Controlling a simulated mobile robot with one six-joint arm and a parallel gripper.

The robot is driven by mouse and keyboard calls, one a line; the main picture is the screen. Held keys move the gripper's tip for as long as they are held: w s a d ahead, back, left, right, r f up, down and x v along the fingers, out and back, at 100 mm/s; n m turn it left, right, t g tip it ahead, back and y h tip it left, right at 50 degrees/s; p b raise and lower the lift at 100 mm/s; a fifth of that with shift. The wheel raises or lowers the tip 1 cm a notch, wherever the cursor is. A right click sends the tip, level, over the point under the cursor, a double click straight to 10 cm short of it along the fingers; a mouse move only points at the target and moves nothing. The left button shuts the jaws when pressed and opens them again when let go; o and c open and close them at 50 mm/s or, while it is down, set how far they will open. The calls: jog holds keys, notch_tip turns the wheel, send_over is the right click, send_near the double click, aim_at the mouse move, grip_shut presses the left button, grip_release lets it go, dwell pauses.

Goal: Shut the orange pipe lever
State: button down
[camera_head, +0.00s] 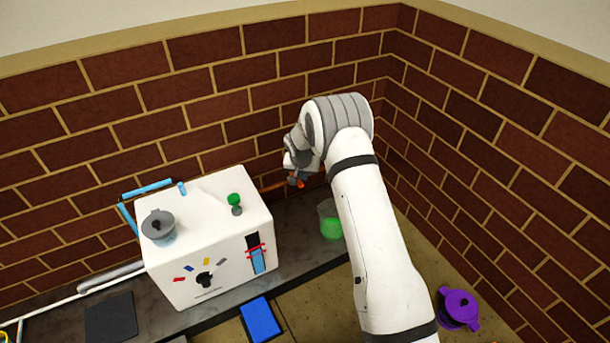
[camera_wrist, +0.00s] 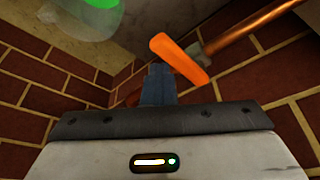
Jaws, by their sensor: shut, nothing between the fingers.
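The orange lever (camera_wrist: 180,60) shows in the wrist view just past my fingertips, near the end of a copper pipe (camera_wrist: 255,28). It lies at a wide angle across the pipe's line. In the head view the lever (camera_head: 300,183) is a small orange patch, partly hidden under my gripper (camera_head: 295,176). The copper pipe (camera_head: 272,187) runs behind the white box there. My gripper (camera_wrist: 157,82) is shut and empty, its tips beside the lever. I cannot tell whether they touch it.
A clear cup with green content (camera_head: 331,227) stands on the grey counter just right of my gripper. A white box (camera_head: 215,225) with a knob and a grey pot (camera_head: 158,227) stands left. Brick walls close in behind and right. A purple pot (camera_head: 459,307) sits lower right.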

jog(key=shift+s+a+f, duration=0.1)
jog(key=shift+s+a, duration=0.1)
jog(key=shift+d, duration=0.1)
jog(key=w+d, duration=0.2)
jog(key=d, duration=0.2)
jog(key=s+a+r+p, duration=0.1)
jog(key=a+r+p, duration=0.2)
jog(key=r, duration=0.6)
jog(key=shift+s+r+p, duration=0.2)
jog(key=shift+r+p, duration=0.15)
jog(key=shift+p, duration=0.05)
jog(key=shift+a, duration=0.15)
